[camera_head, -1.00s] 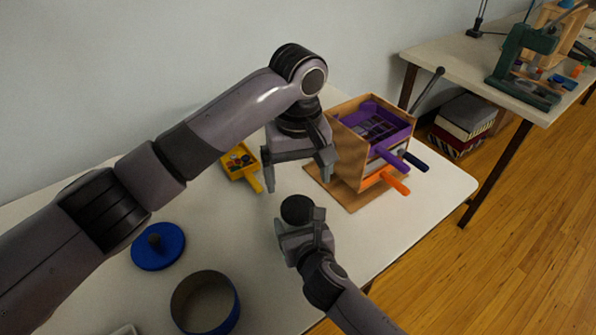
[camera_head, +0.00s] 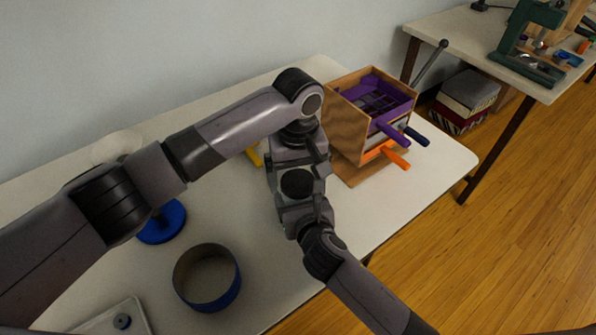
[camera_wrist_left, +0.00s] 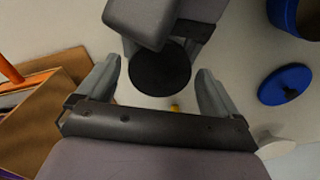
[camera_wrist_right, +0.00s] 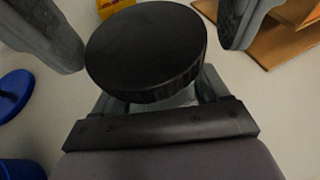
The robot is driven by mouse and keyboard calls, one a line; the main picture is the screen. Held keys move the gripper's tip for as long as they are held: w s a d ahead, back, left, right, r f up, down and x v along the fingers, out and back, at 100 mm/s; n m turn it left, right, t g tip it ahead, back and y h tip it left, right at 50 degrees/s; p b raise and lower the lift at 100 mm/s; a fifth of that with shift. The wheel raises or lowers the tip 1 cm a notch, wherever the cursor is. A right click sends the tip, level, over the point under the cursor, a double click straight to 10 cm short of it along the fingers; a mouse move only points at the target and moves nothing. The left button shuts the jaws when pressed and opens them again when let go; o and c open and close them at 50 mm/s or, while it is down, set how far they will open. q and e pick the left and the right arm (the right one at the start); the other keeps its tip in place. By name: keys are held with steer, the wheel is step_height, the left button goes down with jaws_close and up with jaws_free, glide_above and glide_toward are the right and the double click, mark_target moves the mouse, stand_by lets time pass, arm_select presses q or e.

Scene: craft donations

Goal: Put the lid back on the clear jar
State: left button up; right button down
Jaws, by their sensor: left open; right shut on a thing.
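A round black lid (camera_head: 297,183) is held in my right gripper (camera_head: 299,198), with its flat face toward the camera in the right wrist view (camera_wrist_right: 146,45). My right gripper is shut on it; its fingertips are mostly hidden behind the lid. My left gripper (camera_head: 297,172) is open, its fingers on either side of the lid. The left wrist view shows the lid (camera_wrist_left: 160,70) between those fingers, with gaps on both sides.
A blue knobbed lid (camera_head: 165,225) and an open round blue tin (camera_head: 207,278) are at the left on the table. A pale tray (camera_head: 130,309) is at front left. A wooden box with purple, orange and dark handles (camera_head: 350,122) stands close right of my grippers.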

arm_select(q)
steer(key=c, duration=1.1)
steer(key=m, duration=0.9)
steer(key=shift+m, duration=0.3)
steer(key=o, duration=1.2)
steer(key=shift+c, duration=0.2)
steer(key=shift+s+d, duration=0.1)
step_height(320, 180, up, 4)
steer(key=shift+r, duration=0.25)
